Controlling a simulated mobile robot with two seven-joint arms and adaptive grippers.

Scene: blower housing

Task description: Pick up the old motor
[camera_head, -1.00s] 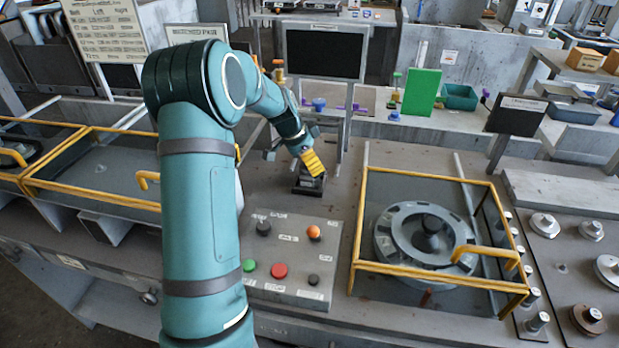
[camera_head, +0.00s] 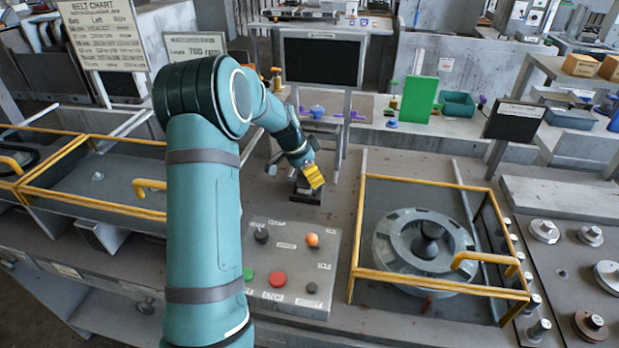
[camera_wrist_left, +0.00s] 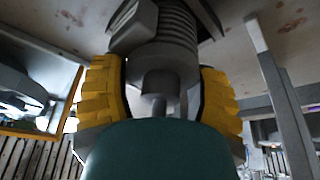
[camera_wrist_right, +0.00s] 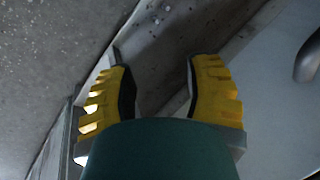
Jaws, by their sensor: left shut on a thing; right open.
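The old motor (camera_wrist_left: 162,45) is a grey ribbed cylinder with a narrower shaft end, between the yellow fingers of my left gripper (camera_wrist_left: 160,95) in the left wrist view. The fingers are shut on it from both sides. In the head view my left gripper (camera_head: 313,176) is above a small dark block (camera_head: 305,194) on the bench; the motor is mostly hidden there. I cannot tell whether motor and block touch. My right gripper (camera_wrist_right: 162,90) is open and empty in the right wrist view, near a grey surface. It is not in the head view.
A yellow-framed bay (camera_head: 359,235) with a round grey housing (camera_head: 405,250) is at the right. A button panel (camera_head: 290,265) lies in front of the left gripper. A monitor (camera_head: 322,58) stands behind it. Another yellow-framed tray (camera_head: 105,180) is at the left.

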